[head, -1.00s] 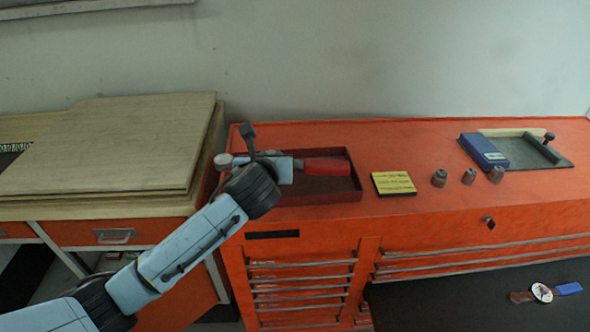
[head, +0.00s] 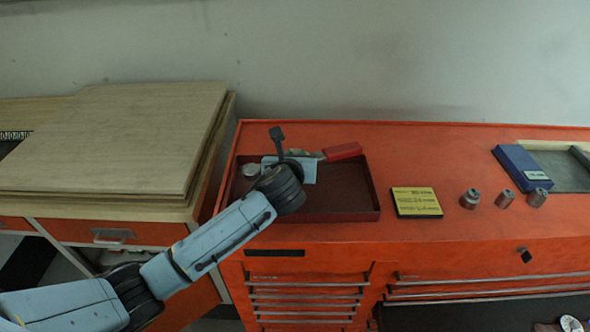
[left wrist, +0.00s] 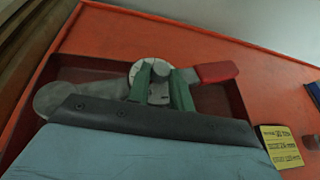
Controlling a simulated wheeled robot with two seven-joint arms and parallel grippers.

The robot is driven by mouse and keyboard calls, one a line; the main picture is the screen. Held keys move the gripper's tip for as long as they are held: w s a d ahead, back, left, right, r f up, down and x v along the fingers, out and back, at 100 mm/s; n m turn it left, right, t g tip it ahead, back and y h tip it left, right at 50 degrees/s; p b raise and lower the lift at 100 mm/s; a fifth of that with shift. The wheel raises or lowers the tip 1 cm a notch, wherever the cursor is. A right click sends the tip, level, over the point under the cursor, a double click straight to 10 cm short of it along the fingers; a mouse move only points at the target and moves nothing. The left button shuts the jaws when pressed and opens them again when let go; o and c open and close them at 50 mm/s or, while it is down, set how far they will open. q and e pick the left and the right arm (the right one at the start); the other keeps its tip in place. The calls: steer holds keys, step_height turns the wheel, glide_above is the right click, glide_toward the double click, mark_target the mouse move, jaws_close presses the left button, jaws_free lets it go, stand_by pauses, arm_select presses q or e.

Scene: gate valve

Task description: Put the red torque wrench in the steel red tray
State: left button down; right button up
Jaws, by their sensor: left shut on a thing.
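The red torque wrench has a red handle (head: 343,151), a round dial and a grey rounded head; the dial (left wrist: 150,78) shows clearly in the left wrist view. My left gripper (head: 293,168) is shut on the wrench near the dial, with its green fingers (left wrist: 166,90) on it. The steel red tray (head: 372,198) is a shallow dark red box on the orange cabinet. The wrench lies over the tray, with its handle across the back rim in the head view. I cannot tell whether it touches the tray. My right gripper is out of view.
A yellow label card (head: 416,202) lies right of the tray. Several metal sockets (head: 470,198) and a blue box (head: 521,167) stand farther right on the orange cabinet (head: 430,150). Wooden boards (head: 110,140) are stacked on the bench at the left.

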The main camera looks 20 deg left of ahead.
arm_select(q)
steer(key=shift+s+f+b, duration=0.15)
steer(key=shift+f, duration=0.85)
steer(key=shift+s+f+b, duration=0.1)
steer(key=shift+f+b, duration=0.05)
steer(key=shift+f, duration=0.85)
steer(key=c, duration=1.3)
jaws_free()
steer(key=shift+s+f, duration=0.1)
steer(key=shift+f, duration=0.15)
steer(key=shift+o, duration=0.2)
steer(key=v, duration=0.4)
steer(key=p+v, duration=0.1)
steer(key=v, duration=0.6)
steer(key=shift+s+r, duration=0.2)
steer(key=shift+r, duration=0.35)
